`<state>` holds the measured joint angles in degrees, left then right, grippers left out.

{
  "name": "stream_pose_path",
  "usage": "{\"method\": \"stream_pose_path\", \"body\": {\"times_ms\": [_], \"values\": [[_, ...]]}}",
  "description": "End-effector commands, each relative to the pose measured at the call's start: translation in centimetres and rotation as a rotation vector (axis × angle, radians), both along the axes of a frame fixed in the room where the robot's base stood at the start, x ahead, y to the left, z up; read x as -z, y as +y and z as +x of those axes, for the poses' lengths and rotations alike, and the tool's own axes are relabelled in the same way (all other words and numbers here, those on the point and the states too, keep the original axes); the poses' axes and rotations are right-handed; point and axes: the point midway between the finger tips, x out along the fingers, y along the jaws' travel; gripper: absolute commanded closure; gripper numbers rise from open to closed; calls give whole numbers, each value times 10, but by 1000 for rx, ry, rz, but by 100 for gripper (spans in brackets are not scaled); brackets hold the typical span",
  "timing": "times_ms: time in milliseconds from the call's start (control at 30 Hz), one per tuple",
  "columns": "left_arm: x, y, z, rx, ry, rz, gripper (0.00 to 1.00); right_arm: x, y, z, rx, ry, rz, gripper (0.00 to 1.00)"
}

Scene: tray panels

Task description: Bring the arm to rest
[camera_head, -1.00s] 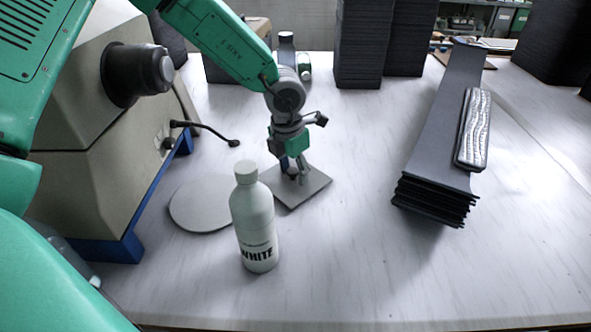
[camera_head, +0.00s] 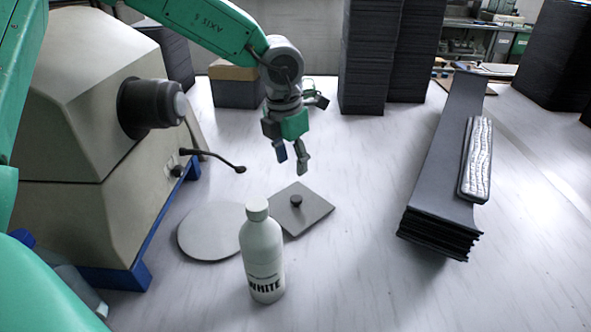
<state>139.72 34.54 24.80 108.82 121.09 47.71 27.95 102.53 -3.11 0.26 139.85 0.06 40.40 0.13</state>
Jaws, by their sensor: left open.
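My left arm comes in from the upper left. Its gripper (camera_head: 292,166) is open and empty, with its fingers pointing down above the table. Below and in front of it lies a square grey plate (camera_head: 312,212) with a dark round knob (camera_head: 296,201) on top. The gripper is apart from the knob. A white bottle (camera_head: 262,254) labelled WHITE stands upright nearer to me. My right gripper is not in view.
A round grey disc (camera_head: 205,232) lies left of the square plate. A beige machine (camera_head: 85,150) on a blue base stands at left. A stack of dark panels (camera_head: 440,195) with a ridged silver piece (camera_head: 477,160) is at right. The table's centre right is clear.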

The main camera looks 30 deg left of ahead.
Motion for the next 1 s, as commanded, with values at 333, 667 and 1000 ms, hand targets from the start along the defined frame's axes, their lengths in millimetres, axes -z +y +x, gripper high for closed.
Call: {"method": "stream_pose_path", "body": {"times_ms": [333,667,1000], "values": [[-3,-3,-1,1,0,2,58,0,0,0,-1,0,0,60],[-11,0,0,1,0,0,58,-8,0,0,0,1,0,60],[-115,-1,-1,1,-1,1,58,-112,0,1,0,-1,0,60]]}}
